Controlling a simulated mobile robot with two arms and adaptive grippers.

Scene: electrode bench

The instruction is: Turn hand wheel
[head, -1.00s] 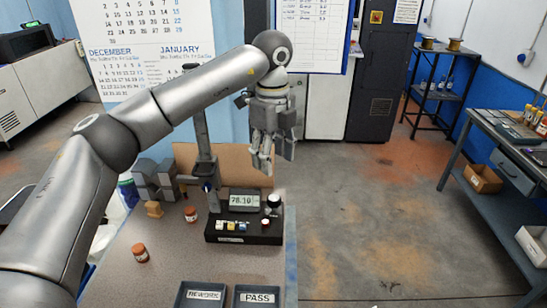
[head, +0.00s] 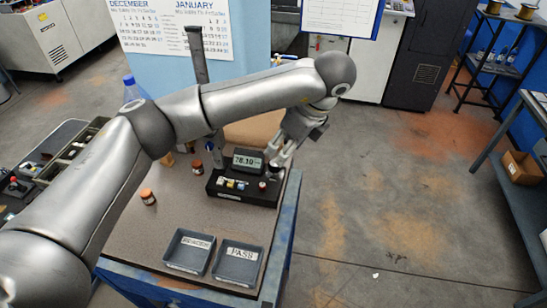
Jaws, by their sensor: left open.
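A black instrument box (head: 240,195) with a lit display (head: 247,161) reading about 78.10 stands at the far right of the bench top. The round dark hand wheel at its right end is mostly hidden by my left gripper (head: 277,162) in the head view. That gripper points down with its fingers at the wheel. The fingers are open; whether they touch the wheel or stand around it, I cannot tell. My right gripper is not in view.
Two grey trays, one (head: 189,252) with a partly blurred label and one marked PASS (head: 238,263), lie at the bench front. A dark post rises behind my arm. Bare bench lies between jars and trays.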

